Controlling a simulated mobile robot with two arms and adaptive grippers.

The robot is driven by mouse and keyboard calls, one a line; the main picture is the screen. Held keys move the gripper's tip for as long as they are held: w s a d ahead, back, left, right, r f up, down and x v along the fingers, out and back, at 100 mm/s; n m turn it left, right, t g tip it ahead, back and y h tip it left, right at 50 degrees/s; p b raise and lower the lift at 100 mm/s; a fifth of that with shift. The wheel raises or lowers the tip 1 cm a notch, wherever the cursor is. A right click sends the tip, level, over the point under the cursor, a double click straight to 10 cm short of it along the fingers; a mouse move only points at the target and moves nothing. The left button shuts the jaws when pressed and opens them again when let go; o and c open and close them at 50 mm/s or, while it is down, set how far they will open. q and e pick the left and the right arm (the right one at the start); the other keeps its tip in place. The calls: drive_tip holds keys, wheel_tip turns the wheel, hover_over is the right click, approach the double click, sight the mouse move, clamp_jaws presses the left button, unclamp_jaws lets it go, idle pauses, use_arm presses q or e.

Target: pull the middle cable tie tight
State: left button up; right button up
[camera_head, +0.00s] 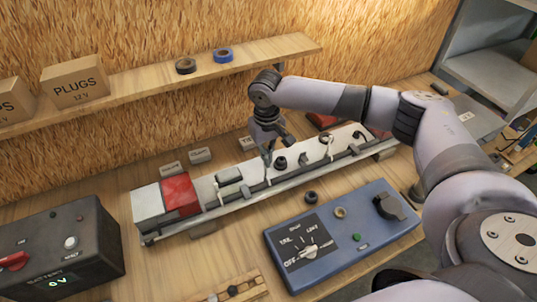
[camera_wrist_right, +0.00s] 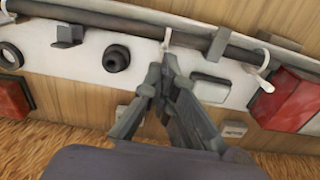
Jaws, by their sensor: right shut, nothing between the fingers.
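The white trailer beam (camera_head: 205,191) with red and white end blocks lies across the bench, and a dark cable (camera_head: 290,177) runs along its near side. A white cable tie (camera_wrist_right: 167,38), the middle one, stands at the cable right by my right gripper's fingertips. My right gripper (camera_head: 268,150) points down over the beam's middle. In the wrist view, its fingers (camera_wrist_right: 162,64) are together with nothing held, just short of the tie. I cannot tell whether they touch it. Another white tie (camera_head: 217,190) is around the cable to the left, and one (camera_head: 327,143) to the right. My left gripper is not visible.
A blue switch box (camera_head: 345,240) stands in front of the beam, with a dark round part (camera_head: 311,197) between them. A black battery box (camera_head: 60,247) is at the front left. A shelf (camera_head: 150,83) holds boxes and tape rolls behind.

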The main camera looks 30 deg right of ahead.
drive_tip(key=o, duration=0.7)
drive_tip(key=shift+a, duration=0.35)
drive_tip(key=shift+c, duration=0.2)
